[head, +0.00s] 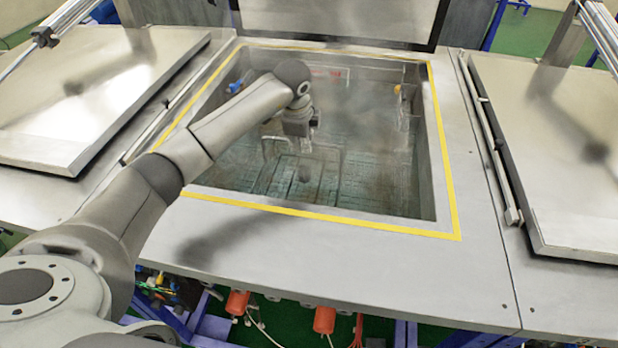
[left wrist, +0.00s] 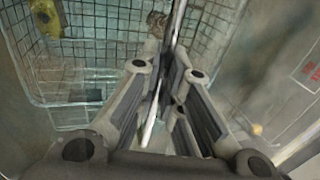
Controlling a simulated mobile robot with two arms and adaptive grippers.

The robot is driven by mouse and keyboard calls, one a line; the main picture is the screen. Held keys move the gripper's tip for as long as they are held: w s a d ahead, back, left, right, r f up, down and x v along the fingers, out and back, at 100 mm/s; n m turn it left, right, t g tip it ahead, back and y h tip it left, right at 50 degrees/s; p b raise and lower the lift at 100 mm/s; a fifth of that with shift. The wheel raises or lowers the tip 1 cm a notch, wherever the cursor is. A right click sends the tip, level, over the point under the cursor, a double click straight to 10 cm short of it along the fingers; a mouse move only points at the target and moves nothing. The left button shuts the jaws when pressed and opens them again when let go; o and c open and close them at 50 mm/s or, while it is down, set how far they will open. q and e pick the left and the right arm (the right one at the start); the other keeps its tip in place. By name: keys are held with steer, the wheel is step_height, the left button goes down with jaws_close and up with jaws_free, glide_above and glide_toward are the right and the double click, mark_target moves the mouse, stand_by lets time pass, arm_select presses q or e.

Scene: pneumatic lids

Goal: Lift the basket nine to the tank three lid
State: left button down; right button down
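My left gripper (head: 312,132) is down inside the open tank, at a thin pale handle (head: 279,141) of a wire basket (head: 305,180). In the left wrist view the fingers of my left gripper (left wrist: 172,78) are close together, with the thin bar of the handle (left wrist: 148,125) between them. The basket's wire mesh (left wrist: 75,70) spreads below and to the left there. The basket's lower part is blurred by the murky liquid. No number on the basket is readable. My right gripper is not in view.
A yellow line (head: 330,215) frames the tank opening. Its raised lid (head: 340,18) stands at the back. Flat metal lids lie on the left (head: 95,90) and right (head: 560,140); which is tank three's cannot be told. The tank walls are close around my left arm.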

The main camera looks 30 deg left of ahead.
arm_select(q)
steer(key=shift+w+r, duration=0.15)
steer(key=shift+r, duration=0.25)
steer(key=shift+r+p, duration=1)
steer(key=shift+r, duration=0.35)
steer(key=shift+r+p, duration=0.55)
steer(key=shift+r, duration=0.15)
step_height(320, 180, up, 22)
steer(key=p, duration=1.3)
steer(key=shift+f, duration=0.2)
stand_by(3.1)
